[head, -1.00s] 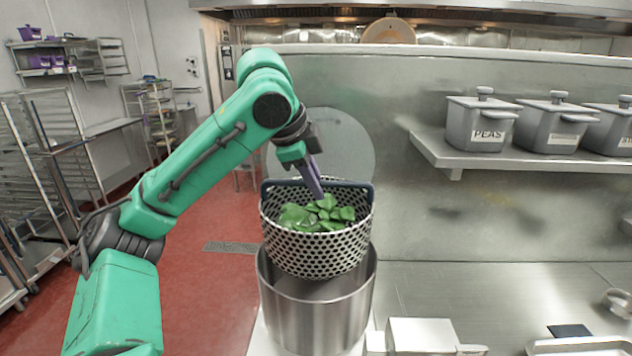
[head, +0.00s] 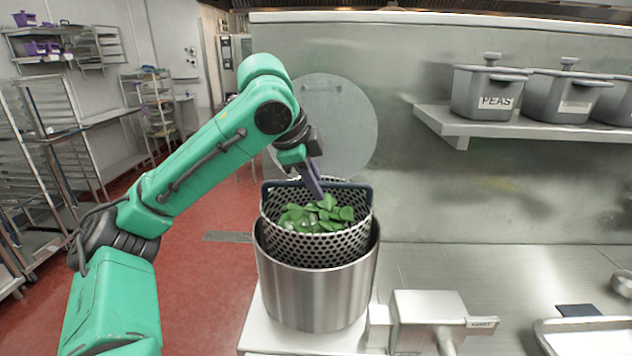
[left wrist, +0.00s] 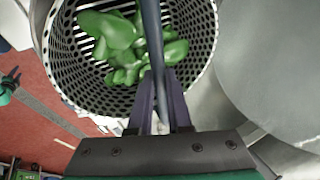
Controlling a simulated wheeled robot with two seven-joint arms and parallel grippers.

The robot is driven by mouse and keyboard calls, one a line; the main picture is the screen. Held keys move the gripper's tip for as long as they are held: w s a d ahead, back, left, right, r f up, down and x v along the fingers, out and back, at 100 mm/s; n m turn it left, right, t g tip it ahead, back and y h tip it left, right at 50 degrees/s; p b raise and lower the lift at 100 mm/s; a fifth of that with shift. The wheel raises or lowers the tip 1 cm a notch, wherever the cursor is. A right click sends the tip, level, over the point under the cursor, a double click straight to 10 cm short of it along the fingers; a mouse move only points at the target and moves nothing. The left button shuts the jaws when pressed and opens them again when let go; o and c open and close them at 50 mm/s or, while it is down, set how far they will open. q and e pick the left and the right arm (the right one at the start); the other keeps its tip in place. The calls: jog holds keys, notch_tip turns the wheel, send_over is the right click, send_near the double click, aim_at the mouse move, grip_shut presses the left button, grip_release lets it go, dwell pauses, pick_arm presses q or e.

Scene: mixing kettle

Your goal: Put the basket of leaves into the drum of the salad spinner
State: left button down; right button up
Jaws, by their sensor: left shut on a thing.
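The perforated metal basket (head: 318,246) holds green leaves (head: 318,212) and has a dark blue handle bar along its far rim. Its lower part is inside the mouth of the steel drum (head: 318,297), and its upper part stands above the drum's rim. My left gripper (head: 318,193) is shut on the basket's handle. In the left wrist view the two purple fingers (left wrist: 163,110) pinch the bar, with the leaves (left wrist: 130,45) and basket wall (left wrist: 82,62) beyond. The basket's bottom is hidden by the drum. My right gripper is not in view.
A tray (head: 590,335) lies at the lower right. A wall shelf (head: 470,124) carries lidded grey bins (head: 490,95). A round translucent disc (head: 345,120) stands behind the basket. The counter behind the box is clear.

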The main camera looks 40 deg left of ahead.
pick_arm(q)
jog(key=shift+f, duration=0.65)
jog(key=b, duration=0.7)
send_near(316, 228)
jog(key=shift+w+d+f, duration=0.15)
jog(key=shift+d+f, duration=0.8)
jog(key=shift+w+d+f, duration=0.1)
jog(key=shift+d+f, duration=0.85)
jog(key=shift+d, duration=0.05)
jog(key=shift+f, duration=0.2)
jog(key=c, duration=0.8)
grip_release()
jog(key=shift+o, duration=0.2)
jog(key=o, duration=0.5)
